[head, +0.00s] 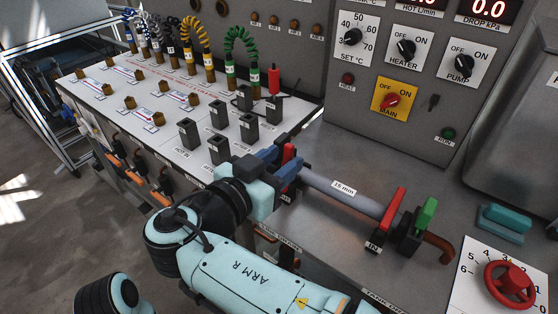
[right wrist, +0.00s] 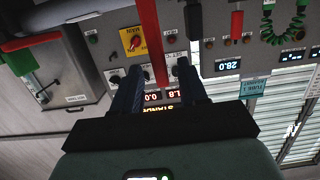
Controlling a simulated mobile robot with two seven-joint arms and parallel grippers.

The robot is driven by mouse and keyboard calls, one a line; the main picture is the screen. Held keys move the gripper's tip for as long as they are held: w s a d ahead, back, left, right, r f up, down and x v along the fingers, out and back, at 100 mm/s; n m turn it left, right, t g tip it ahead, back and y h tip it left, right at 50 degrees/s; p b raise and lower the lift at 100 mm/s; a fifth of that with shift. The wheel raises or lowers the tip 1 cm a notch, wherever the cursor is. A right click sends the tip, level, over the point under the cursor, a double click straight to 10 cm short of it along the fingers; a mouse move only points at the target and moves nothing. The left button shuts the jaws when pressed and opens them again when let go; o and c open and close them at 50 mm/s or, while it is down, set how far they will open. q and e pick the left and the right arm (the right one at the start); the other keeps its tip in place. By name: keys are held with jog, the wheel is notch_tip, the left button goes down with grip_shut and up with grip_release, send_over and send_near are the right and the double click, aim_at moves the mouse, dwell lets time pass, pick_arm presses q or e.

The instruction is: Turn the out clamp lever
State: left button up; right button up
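A horizontal grey pipe (head: 345,198) labelled "15 mm" runs along the bench. At its right end is the clamp labelled "IN" (head: 374,246), with a raised red lever (head: 393,208). At its left end another red lever (head: 288,154), which I take as the out clamp's, stands at my right gripper (head: 282,164); its label is hidden. In the right wrist view this red lever (right wrist: 150,45) passes between the two dark fingers of the gripper (right wrist: 160,88). A gap shows on each side, so the gripper looks open around it. My left gripper is not in view.
A green handle (head: 427,212) stands right of the IN clamp. A red handwheel (head: 511,283) is at the lower right. Black blocks (head: 220,115) and a red plug (head: 274,82) rise behind the gripper. The control panel (head: 425,120) stands behind the pipe.

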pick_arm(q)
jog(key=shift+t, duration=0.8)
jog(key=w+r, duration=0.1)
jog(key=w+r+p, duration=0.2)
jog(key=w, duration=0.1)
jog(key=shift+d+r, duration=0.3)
pick_arm(e)
jog(key=v, duration=1.3)
jog(key=shift+s, duration=0.15)
jog(key=shift+a, duration=0.1)
